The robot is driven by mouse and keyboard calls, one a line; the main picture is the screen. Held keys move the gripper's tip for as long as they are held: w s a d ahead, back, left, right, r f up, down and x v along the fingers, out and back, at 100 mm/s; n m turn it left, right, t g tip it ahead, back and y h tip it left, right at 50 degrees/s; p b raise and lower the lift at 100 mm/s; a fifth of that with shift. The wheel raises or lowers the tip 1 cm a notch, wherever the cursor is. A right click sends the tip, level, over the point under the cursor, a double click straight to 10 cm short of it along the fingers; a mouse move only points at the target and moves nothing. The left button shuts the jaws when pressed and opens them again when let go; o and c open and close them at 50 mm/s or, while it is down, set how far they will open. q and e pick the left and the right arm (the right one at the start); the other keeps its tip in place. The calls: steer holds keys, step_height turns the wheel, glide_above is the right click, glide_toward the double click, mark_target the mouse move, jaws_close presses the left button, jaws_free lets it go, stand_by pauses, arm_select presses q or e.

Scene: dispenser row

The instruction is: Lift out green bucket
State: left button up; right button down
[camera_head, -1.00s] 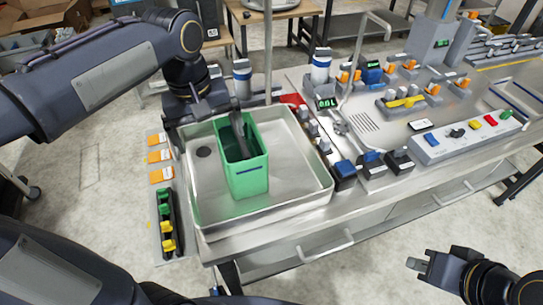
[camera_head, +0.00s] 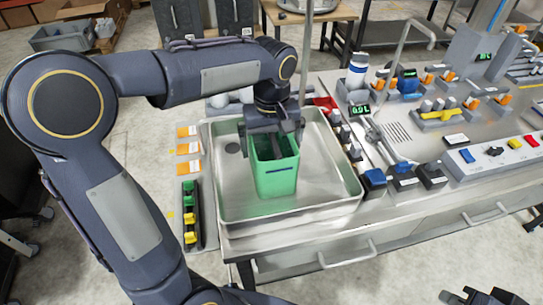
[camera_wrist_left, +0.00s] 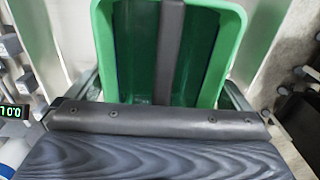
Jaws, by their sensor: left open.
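The green bucket (camera_head: 276,178) stands upright in the shallow metal sink tray (camera_head: 330,205) in the head view. My left gripper (camera_head: 272,130) is over the bucket's far rim and hides part of its opening. In the left wrist view, the bucket (camera_wrist_left: 228,40) fills the top middle, with a dark bar (camera_wrist_left: 168,45) running across its opening. The left fingers show at either side of the bucket, apart; whether they touch it is unclear. My right gripper (camera_head: 484,298) is only partly in view at the bottom right, away from the sink; its jaw state is unclear.
A bench right of the sink carries a blue-and-white bottle (camera_head: 357,72), a small green display (camera_head: 360,110), dark blocks (camera_head: 375,181) and a control panel (camera_head: 490,155). Orange cards (camera_head: 188,149) and a black rack (camera_head: 191,215) lie left of the sink.

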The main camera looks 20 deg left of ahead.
arm_select(q)
steer(key=c, duration=1.8)
steer(key=shift+r, duration=0.1)
steer(key=shift+c, duration=0.6)
steer(key=shift+r, duration=0.1)
steer(key=shift+r, duration=0.3)
steer(key=shift+w+r, duration=0.1)
steer(key=shift+r, duration=0.85)
steer(key=s+r, duration=0.1)
steer(key=r, duration=0.1)
steer(key=s+d+r, duration=0.1)
steer(key=r, duration=0.1)
steer(key=s+d+r, duration=0.1)
steer(key=s, duration=0.1)
steer(key=shift+d+r, duration=0.25)
steer(key=shift+r, duration=0.15)
steer(key=s+d+r, duration=0.4)
steer(key=s+d, duration=0.1)
steer(key=s, duration=0.3)
steer(key=shift+r+b, duration=0.25)
steer(key=shift+b, duration=0.1)
